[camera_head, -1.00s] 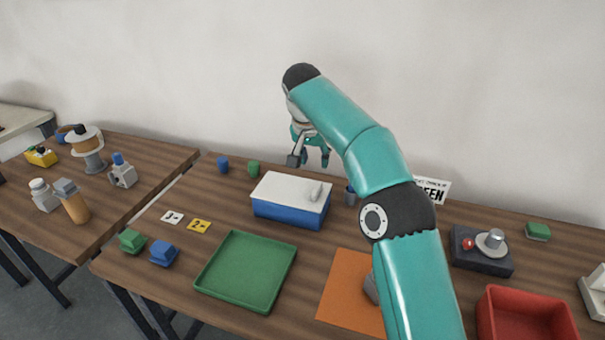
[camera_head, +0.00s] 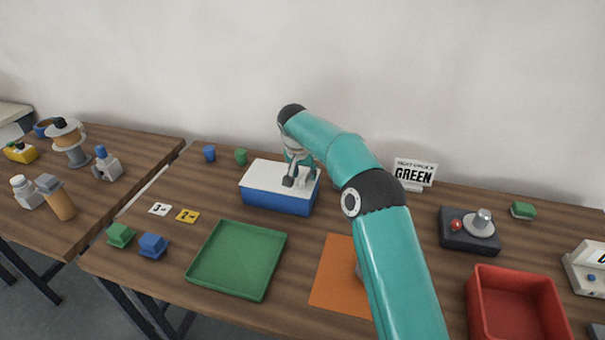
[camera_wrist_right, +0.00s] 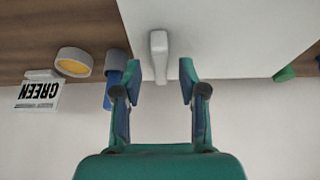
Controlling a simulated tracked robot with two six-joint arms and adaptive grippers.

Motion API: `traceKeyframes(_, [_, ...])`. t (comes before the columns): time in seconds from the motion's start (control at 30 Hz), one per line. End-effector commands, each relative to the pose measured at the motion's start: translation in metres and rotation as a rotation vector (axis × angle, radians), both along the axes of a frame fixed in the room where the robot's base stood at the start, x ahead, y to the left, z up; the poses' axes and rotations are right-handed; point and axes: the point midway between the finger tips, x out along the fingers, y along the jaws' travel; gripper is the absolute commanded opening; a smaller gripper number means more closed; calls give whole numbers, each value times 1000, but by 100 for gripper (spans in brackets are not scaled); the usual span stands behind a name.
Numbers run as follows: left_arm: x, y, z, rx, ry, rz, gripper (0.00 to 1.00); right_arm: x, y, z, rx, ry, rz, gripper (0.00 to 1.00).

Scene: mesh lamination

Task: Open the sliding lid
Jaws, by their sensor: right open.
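The blue box (camera_head: 270,201) stands on the wooden table with its white sliding lid (camera_head: 262,174) on top, covering it. My right gripper (camera_head: 296,181) is at the right part of the lid, in front of the lid's handle in the head view. In the right wrist view the gripper (camera_wrist_right: 158,83) is open, and the pale handle (camera_wrist_right: 158,56) on the white lid (camera_wrist_right: 215,35) lies just beyond the fingertips, between them in line. The fingers look apart from the handle. My left gripper is in neither view.
A green tray (camera_head: 238,260) and an orange mat (camera_head: 335,290) lie in front of the box. A red bin (camera_head: 515,308) and a dark device (camera_head: 470,236) are to the right. Small green (camera_head: 241,157) and blue (camera_head: 209,153) pieces stand behind left. A GREEN sign (camera_head: 414,174) stands at the back.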

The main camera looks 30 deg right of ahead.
Motion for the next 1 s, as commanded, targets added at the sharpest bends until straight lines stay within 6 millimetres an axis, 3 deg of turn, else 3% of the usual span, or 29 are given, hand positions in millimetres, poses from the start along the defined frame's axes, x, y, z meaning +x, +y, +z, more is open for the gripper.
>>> traceKeyframes(0.2, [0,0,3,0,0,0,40,4,-5,-15,0,0,0,42])
traceKeyframes(0.47, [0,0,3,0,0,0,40,5,-5,-17,0,-1,0,42])
traceKeyframes(0.5, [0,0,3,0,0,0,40,5,-5,-17,0,-1,0,40])
traceKeyframes(0.73, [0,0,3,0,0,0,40,5,-5,-16,0,-1,1,2])
traceKeyframes(1.0, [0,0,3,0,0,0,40,5,-4,-16,-1,-1,2,0])
